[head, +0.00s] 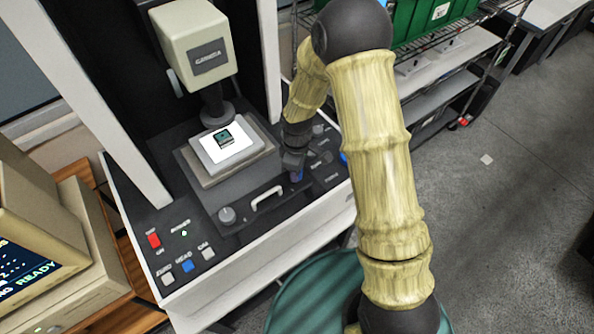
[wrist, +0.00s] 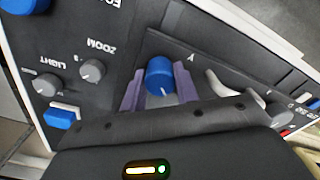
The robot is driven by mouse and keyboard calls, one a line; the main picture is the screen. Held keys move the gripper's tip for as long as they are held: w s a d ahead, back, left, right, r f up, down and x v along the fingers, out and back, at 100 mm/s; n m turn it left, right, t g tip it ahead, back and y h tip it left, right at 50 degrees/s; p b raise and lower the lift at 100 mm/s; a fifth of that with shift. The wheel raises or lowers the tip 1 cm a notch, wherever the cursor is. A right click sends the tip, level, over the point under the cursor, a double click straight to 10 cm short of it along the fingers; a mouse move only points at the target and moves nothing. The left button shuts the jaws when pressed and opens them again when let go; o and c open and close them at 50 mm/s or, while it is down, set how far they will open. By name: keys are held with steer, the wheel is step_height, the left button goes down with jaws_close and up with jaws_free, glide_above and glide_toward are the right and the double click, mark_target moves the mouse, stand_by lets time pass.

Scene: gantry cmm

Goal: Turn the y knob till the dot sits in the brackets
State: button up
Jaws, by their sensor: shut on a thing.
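The blue y knob (wrist: 160,74) sits on the dark front panel beside a "Y" label in the wrist view. My gripper (wrist: 159,88) has its purple fingers on either side of the knob and is shut on it. The knob's white pointer line shows on its near side. In the head view my gripper (head: 294,170) is at the right of the machine's front deck, mostly hiding the knob. A computer screen (head: 26,272) at the lower left is cut off and shows "READY". I cannot see the dot or brackets.
A white handle (head: 267,198) and a grey knob (head: 227,215) sit left of my gripper. The lit stage (head: 232,148) with a small green part lies behind, under the camera head (head: 195,45). Grey zoom (wrist: 92,70) and light (wrist: 47,85) knobs are close by.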

steer(key=m+b, duration=0.1)
steer(key=m, duration=0.3)
steer(key=shift+m, duration=0.3)
steer(key=m+b, duration=0.1)
steer(key=m, duration=0.2)
steer(key=shift+m, duration=0.4)
steer(key=m, duration=0.3)
steer(key=shift+r+m+b, duration=0.1)
steer(key=shift+m+b, duration=0.2)
steer(key=shift+b, duration=0.05)
steer(key=shift+w+m, duration=0.1)
steer(key=shift+m, duration=1.7)
steer(key=o, duration=1)
steer(key=shift+c, duration=0.2)
